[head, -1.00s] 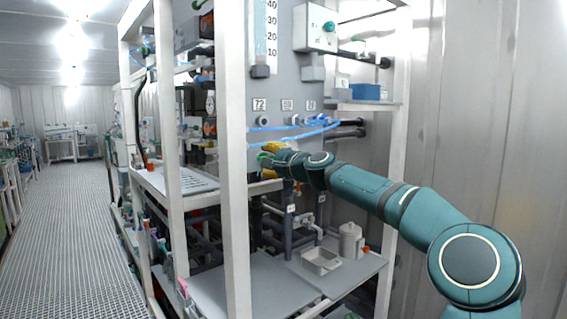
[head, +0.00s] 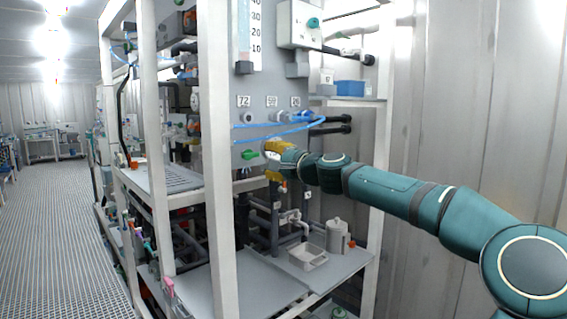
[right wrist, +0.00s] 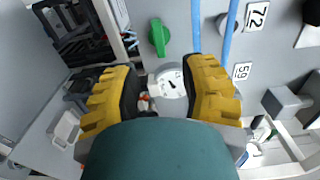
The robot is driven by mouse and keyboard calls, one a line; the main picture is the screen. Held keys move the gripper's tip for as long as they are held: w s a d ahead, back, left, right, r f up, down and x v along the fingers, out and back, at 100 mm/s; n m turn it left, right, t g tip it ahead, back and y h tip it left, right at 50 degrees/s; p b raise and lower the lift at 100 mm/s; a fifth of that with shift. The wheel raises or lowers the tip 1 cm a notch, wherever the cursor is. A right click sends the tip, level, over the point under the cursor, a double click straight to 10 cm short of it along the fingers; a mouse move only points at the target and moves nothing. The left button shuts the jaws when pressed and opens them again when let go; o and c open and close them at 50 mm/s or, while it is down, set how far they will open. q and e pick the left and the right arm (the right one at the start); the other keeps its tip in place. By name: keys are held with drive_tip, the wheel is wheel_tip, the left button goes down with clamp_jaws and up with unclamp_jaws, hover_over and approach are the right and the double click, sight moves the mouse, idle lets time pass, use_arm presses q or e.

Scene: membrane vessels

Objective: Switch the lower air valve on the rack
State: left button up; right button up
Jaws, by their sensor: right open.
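A green valve handle (head: 250,155) sits on the grey panel of the rack, below the blue tubes. It also shows in the right wrist view (right wrist: 158,37), beyond the fingers, its bar running roughly up and down in that picture. My right gripper (head: 273,161) is open, with yellow fingers, just right of the handle in the head view. In the right wrist view the fingers (right wrist: 164,92) stand apart, with a white round part with dark marks (right wrist: 171,83) showing in the gap. I see no contact with the green handle. My left gripper is not in view.
Blue tubes (head: 290,127) cross the panel above the gripper. White rack posts (head: 216,190) stand to the left. A lower shelf holds a grey tray (head: 308,257) and a lidded canister (head: 338,236). A blue box (head: 349,88) sits on the upper right shelf.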

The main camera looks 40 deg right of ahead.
drive_tip(key=shift+s+d, duration=0.1)
drive_tip(key=shift+s, duration=1.95)
